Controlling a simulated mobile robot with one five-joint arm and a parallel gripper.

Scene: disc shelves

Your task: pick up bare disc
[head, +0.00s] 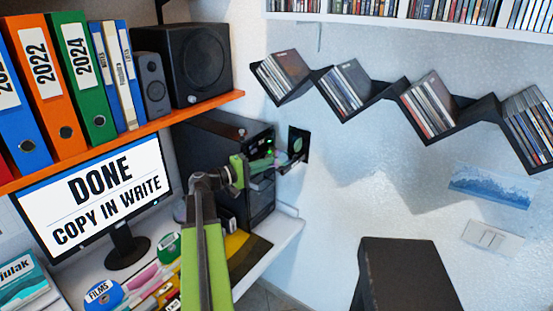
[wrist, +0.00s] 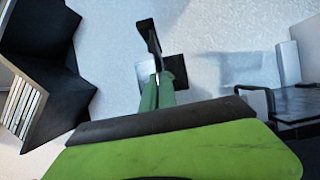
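My gripper (head: 290,158) is extended past the front of the black computer tower (head: 262,180), close to a dark square (head: 305,138) by the pale wall. In the wrist view my gripper (wrist: 155,65) shows green fingers with a black tip, in front of that dark square (wrist: 177,68). A thin pale and reddish line shows between the fingers, too small to identify. I cannot make out a bare disc for certain, nor tell whether the fingers are shut on anything. The monitor (head: 95,195) reads "DONE" and "COPY IN WRITE".
A zigzag black shelf (head: 385,105) holding disc cases hangs on the right wall; its end shows in the wrist view (wrist: 75,80). An orange shelf (head: 150,125) carries binders and speakers. A dark block (head: 405,275) stands at lower right. The desk front holds several small items.

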